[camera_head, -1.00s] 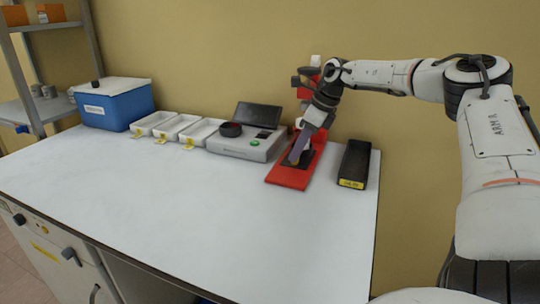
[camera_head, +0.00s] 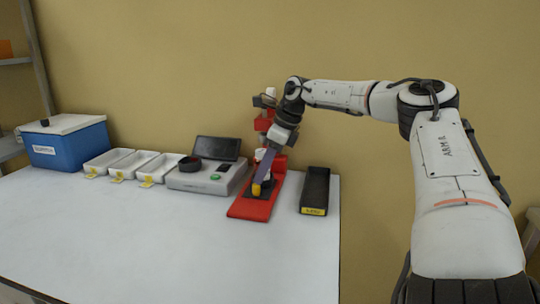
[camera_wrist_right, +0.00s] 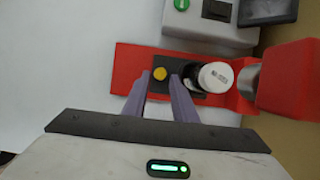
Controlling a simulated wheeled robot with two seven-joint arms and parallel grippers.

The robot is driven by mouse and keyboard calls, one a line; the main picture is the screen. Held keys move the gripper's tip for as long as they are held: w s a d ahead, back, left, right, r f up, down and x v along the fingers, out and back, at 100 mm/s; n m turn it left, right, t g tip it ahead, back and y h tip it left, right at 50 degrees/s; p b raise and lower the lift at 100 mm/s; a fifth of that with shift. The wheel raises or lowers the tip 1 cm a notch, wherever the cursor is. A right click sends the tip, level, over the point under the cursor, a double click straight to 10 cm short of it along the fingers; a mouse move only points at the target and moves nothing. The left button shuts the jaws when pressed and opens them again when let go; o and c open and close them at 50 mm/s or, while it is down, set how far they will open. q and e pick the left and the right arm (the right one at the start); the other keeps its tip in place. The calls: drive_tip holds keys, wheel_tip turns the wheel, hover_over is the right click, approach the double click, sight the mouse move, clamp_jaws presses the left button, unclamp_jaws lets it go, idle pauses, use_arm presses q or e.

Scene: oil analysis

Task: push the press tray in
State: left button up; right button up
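The red press (camera_head: 274,134) stands at the back of the table, its red base (camera_head: 247,209) reaching toward the front. The dark press tray (camera_wrist_right: 189,85) lies on this base, with a round yellow knob (camera_wrist_right: 160,74); the knob also shows in the head view (camera_head: 257,190). A white-capped container (camera_wrist_right: 215,77) stands on the tray beside the press's red column. My right gripper (camera_wrist_right: 160,77) points down at the tray, its purple fingers apart with the knob seen between their tips. A small gap shows; contact cannot be told. My left gripper is out of view.
A grey instrument (camera_head: 205,178) with a dark screen stands close left of the press. A black open box (camera_head: 315,190) is close right. White trays (camera_head: 110,162) and a blue cooler (camera_head: 66,143) stand farther left. The table's front is clear.

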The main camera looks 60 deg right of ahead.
drive_tip(key=v, duration=0.6)
drive_tip(key=shift+r, duration=0.35)
drive_tip(key=shift+s+d, duration=0.1)
drive_tip(key=shift+s, duration=0.05)
